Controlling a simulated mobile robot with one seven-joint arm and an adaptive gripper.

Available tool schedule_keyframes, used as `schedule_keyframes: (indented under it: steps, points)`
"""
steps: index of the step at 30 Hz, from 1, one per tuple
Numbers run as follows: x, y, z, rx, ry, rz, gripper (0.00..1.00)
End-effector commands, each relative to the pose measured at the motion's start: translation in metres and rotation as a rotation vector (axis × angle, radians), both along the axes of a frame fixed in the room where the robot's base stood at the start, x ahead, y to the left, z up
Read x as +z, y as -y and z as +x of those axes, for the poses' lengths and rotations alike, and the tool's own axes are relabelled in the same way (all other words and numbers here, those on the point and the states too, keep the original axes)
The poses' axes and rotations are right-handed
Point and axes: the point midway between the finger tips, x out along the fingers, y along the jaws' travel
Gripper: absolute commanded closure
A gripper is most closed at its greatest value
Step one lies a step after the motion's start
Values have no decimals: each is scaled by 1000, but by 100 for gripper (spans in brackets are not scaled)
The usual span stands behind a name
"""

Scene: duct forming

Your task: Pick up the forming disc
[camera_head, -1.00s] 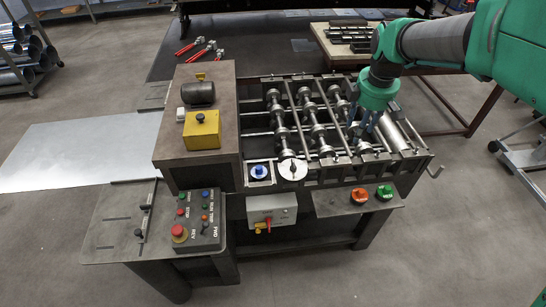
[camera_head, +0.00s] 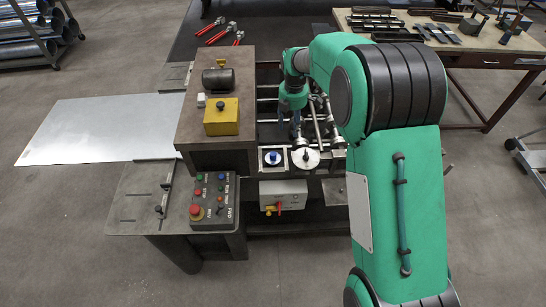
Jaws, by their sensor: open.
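The roll former (camera_head: 267,103) has several shafts carrying round metal discs. I cannot tell which of them is the forming disc. One silvery disc (camera_head: 299,141) on a shaft is just below my gripper (camera_head: 290,126). My gripper points down over the left part of the roller bed, its fingers open. Nothing shows held between them. Whether the fingers touch or surround the disc is too small to tell.
A pale round dial (camera_head: 304,160) and a blue knob (camera_head: 273,158) sit at the bed's front. A brown housing (camera_head: 242,75) with a yellow block (camera_head: 221,116) stands left.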

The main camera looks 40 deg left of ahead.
Motion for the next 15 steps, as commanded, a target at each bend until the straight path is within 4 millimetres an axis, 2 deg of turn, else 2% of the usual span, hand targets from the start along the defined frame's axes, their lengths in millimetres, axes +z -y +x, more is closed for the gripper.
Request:
schedule_keyframes:
  steps: [1, 6, 10, 15]
  points:
    - [-10, -13, -8, 43, -5, -7, 56]
    - [-37, -42, -26, 157, -15, -22, 56]
    - [-48, -53, -33, 204, -18, -28, 56]
    - [-54, -57, -36, 221, -20, -30, 56]
